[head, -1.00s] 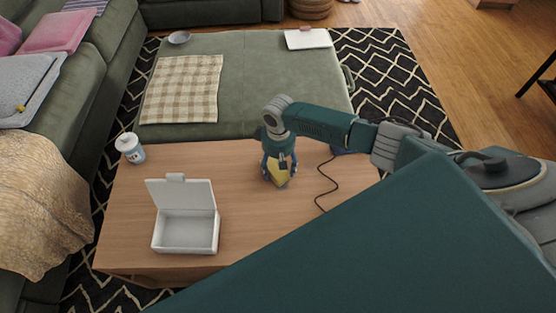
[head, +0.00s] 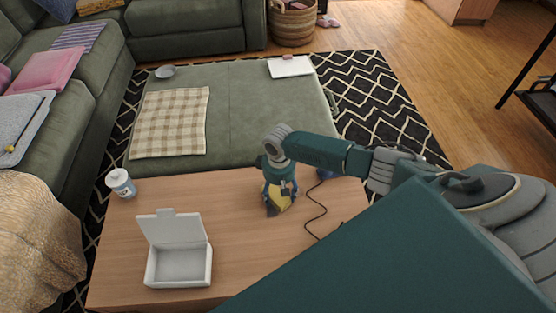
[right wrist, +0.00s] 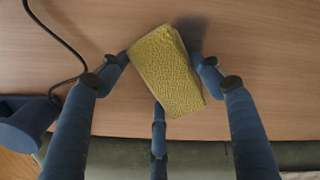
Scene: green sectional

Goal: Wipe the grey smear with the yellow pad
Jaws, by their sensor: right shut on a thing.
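The yellow pad (right wrist: 168,72) is a textured block held between the fingers of my right gripper (right wrist: 165,75), just above or on the wooden table; I cannot tell if it touches. In the head view the pad (head: 281,200) shows partly behind the fingers of the right gripper (head: 277,195). No grey smear is clear. A dark patch shows beside the pad in the right wrist view, and I cannot tell if it is smear or shadow. My left gripper is out of view.
The wooden table (head: 240,245) bears an open white box (head: 180,265) and a white jar (head: 121,184). A blue object (right wrist: 25,122) with a dark cable (head: 316,212) lies right of the gripper. A green ottoman (head: 255,120) with a checked cloth (head: 170,122) stands behind.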

